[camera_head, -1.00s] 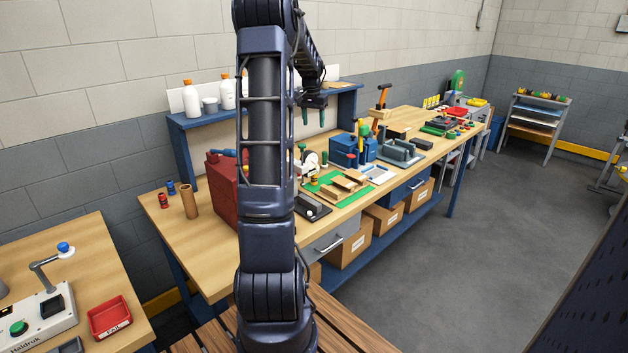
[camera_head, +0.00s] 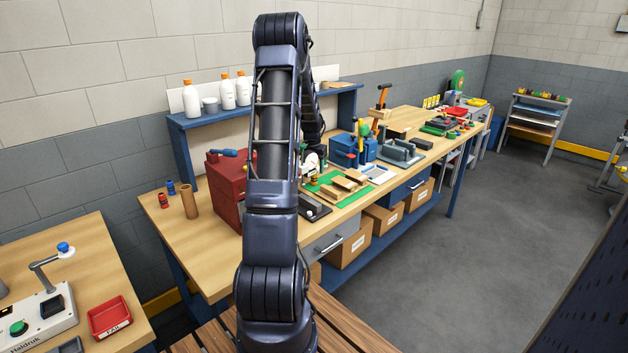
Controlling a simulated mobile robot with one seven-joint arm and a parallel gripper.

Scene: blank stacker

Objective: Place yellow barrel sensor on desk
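The wooden desk (camera_head: 215,228) runs from the left foreground to the back right, with tools and parts along it. I cannot pick out the yellow barrel sensor with certainty. A green mat (camera_head: 325,191) on the desk carries wooden blocks and small coloured parts, too small to tell apart. My arm stands in front of the desk and bends down behind its own upright link. My gripper is hidden behind that link, so its fingers and anything in them do not show.
A red box (camera_head: 226,185), a brown tube (camera_head: 190,200) and small red and blue cylinders stand at the desk's left. A blue shelf (camera_head: 200,122) with white bottles rises behind. A blue machine (camera_head: 345,152) and grey vise (camera_head: 400,152) stand further right. The desk's left front is bare.

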